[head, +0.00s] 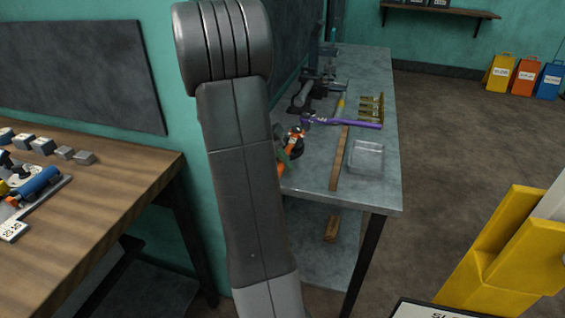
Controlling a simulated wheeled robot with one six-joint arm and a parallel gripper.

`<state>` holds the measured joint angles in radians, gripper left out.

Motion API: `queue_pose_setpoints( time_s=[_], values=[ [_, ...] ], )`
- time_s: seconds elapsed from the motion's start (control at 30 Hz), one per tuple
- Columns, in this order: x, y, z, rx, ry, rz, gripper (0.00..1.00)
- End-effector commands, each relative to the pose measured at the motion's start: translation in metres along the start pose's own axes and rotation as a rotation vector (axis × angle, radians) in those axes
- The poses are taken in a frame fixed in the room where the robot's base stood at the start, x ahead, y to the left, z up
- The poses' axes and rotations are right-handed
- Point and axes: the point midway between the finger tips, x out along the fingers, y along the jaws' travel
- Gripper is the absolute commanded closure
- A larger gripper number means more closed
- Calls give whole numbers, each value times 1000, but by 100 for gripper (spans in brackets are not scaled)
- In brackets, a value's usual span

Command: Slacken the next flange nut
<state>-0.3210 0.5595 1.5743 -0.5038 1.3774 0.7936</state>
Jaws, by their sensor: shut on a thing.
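My own arm fills the middle left of the head view. My gripper is not clearly in view; the arm link may hide it. No flange nut can be made out. A purple long-handled tool (352,124) lies across the grey metal bench (375,190). An orange and dark object (293,141) shows at the bench's left side, partly hidden by my arm; I cannot tell what it is.
A clear tray (366,157), a long wooden strip (340,160) and brass-coloured pieces (371,106) are on the bench. A wooden table (110,200) holds small parts at left. Yellow bodywork (500,255) stands front right. Coloured bins (526,76) line the back wall. Floor between is clear.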

Motion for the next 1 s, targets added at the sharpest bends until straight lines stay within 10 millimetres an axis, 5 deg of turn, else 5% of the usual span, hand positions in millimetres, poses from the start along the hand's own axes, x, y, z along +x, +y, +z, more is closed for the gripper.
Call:
queue_pose_setpoints(
  time_s=[0.67,1.0],
  values=[
    [-12,8,-4,1,14,-6,100],
    [-37,25,-3,-1,10,-4,100]
  ],
)
